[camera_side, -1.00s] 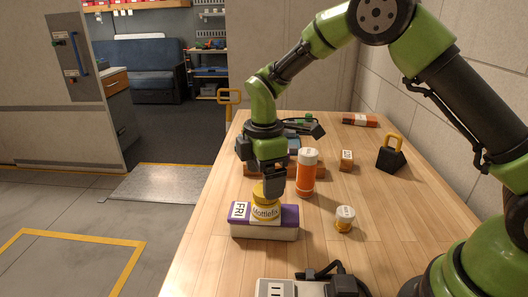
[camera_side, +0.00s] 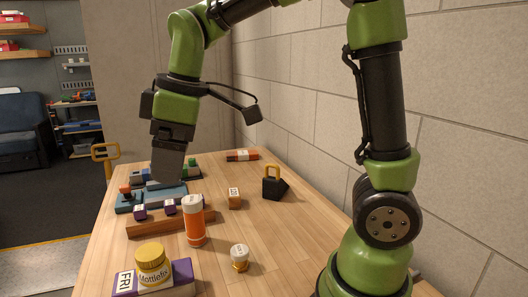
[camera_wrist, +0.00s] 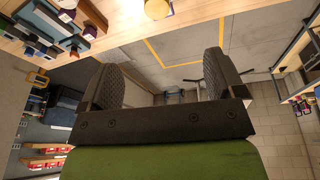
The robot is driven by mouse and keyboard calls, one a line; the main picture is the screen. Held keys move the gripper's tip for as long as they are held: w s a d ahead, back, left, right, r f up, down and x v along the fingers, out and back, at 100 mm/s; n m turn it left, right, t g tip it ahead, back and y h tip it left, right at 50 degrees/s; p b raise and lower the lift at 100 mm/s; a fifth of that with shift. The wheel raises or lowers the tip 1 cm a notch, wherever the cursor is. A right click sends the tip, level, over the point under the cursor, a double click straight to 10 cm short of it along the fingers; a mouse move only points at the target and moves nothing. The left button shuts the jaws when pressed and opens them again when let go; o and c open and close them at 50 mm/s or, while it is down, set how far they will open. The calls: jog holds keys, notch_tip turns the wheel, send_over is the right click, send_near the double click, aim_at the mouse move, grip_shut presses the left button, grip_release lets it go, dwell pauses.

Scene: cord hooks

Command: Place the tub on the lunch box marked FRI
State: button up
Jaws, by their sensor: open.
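The tub (camera_side: 153,266), with a yellow lid and a cream label reading "Mottefix", stands upright on the purple-topped lunch box (camera_side: 183,276) marked FRI. The tub sits near the box's middle, just right of the FRI label. In the wrist view the tub's yellow lid (camera_wrist: 158,9) shows at the top edge, partly cut off. My gripper (camera_side: 166,180) is up and behind the tub, clear of it. In the wrist view its two fingers (camera_wrist: 163,65) are wide apart with nothing between them.
An orange bottle with a white cap (camera_side: 194,222) and a small white-and-yellow pot (camera_side: 239,258) stand right of the tub. A wooden rack (camera_side: 168,220), a small labelled block (camera_side: 234,198) and a black padlock-like weight (camera_side: 273,184) lie farther back.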

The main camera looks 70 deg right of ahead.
jog(key=s+d+r+m+t, duration=0.1)
jog(key=s+m+t, duration=0.3)
jog(key=s+m, duration=0.7)
jog(key=s, duration=0.3)
jog(key=shift+s+r+y, duration=0.2)
jog(key=shift+r+y, duration=0.15)
jog(key=shift+y, duration=0.05)
